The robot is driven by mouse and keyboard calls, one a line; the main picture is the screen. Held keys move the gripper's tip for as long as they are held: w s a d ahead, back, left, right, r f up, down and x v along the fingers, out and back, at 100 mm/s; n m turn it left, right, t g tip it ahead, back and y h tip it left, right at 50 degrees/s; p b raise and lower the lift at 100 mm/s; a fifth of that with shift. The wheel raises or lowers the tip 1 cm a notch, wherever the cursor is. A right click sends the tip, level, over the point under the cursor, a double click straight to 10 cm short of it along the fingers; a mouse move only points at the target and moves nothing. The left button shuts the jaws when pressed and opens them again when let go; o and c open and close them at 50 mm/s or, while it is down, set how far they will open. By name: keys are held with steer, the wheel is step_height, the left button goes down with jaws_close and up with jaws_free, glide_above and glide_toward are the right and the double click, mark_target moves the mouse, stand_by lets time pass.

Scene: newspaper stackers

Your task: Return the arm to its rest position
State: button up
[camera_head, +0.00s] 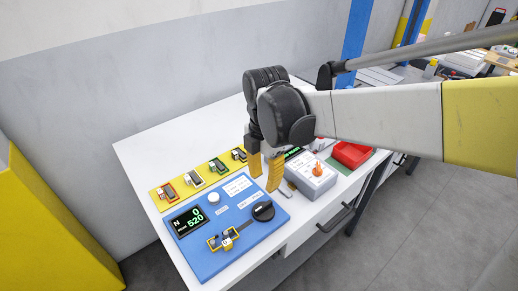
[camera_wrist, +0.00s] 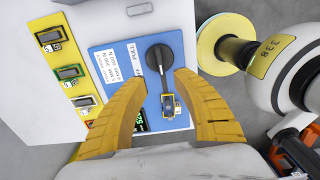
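My gripper (camera_head: 265,168) hangs above the white table, by the right side of the blue panel (camera_head: 222,258). In the wrist view its two yellow fingers (camera_wrist: 162,78) are spread wide apart with nothing between them. The black knob with a lever (camera_wrist: 160,60) on the blue panel shows beyond the fingers; I cannot tell the exact height above it. My arm (camera_head: 385,118) stretches in from the right of the head view.
The white table (camera_head: 150,150) stands by a grey wall. A yellow strip (camera_head: 170,198) holds several small coloured-frame devices. A grey box with an orange knob (camera_head: 312,180) and a red bin (camera_head: 350,154) stand to the right. A yellow block (camera_head: 45,235) is at left.

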steer(key=s+d+r+m+t, duration=0.2)
steer(key=s+d+m, duration=0.3)
steer(key=m, duration=0.7)
steer(key=s+d+r+m+t, duration=0.1)
steer(key=s+d+m+t, duration=0.4)
steer(key=m, duration=0.8)
steer(key=s+d, duration=0.1)
steer(key=d, duration=0.2)
steer(key=shift+d+r, duration=0.2)
steer(key=shift+r, duration=0.15)
